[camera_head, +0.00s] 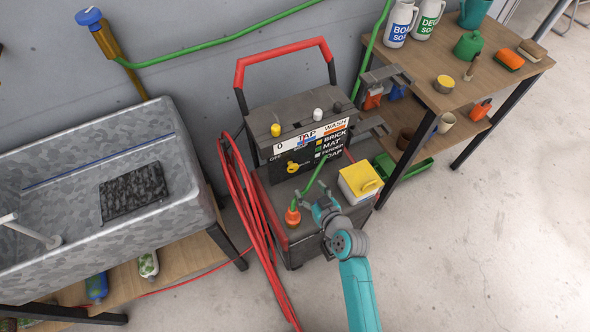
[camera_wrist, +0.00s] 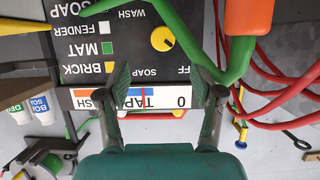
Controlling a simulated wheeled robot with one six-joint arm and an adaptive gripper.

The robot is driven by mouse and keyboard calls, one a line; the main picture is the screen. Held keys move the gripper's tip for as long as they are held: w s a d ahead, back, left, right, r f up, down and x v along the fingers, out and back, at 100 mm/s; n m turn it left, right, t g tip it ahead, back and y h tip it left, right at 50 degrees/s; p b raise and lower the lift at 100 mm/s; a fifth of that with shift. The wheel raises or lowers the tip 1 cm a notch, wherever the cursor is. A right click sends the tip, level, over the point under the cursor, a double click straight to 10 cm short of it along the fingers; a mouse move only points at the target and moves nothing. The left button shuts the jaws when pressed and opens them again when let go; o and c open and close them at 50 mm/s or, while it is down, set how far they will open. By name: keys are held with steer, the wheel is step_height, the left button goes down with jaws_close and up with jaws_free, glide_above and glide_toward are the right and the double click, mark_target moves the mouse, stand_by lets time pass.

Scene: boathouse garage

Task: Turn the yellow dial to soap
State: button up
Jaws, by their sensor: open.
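The yellow dial (camera_head: 292,167) sits on the black front panel of the washing machine unit, near the OFF label at its upper left. In the wrist view, which is upside down, the dial (camera_wrist: 162,39) shows a dark mark that seems to point toward OFF. The words SOAP (camera_wrist: 138,72) and WASH (camera_wrist: 130,14) are printed around it. My gripper (camera_head: 312,192) is open and empty in front of the panel. In the wrist view its fingers (camera_wrist: 165,80) are spread, with the dial beyond them and between their lines. Nothing touches the dial.
Red hose coils (camera_head: 247,215) hang at the unit's left. A sink (camera_head: 60,220) and a wooden shelf (camera_head: 440,98) flank it.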

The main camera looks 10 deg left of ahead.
mark_target(294, 169)
steer(key=x, duration=1.1)
steer(key=shift+w+a+r, duration=0.25)
steer(key=shift+a+r, duration=0.05)
steer(key=shift+a, duration=0.2)
steer(key=c, duration=1.1)
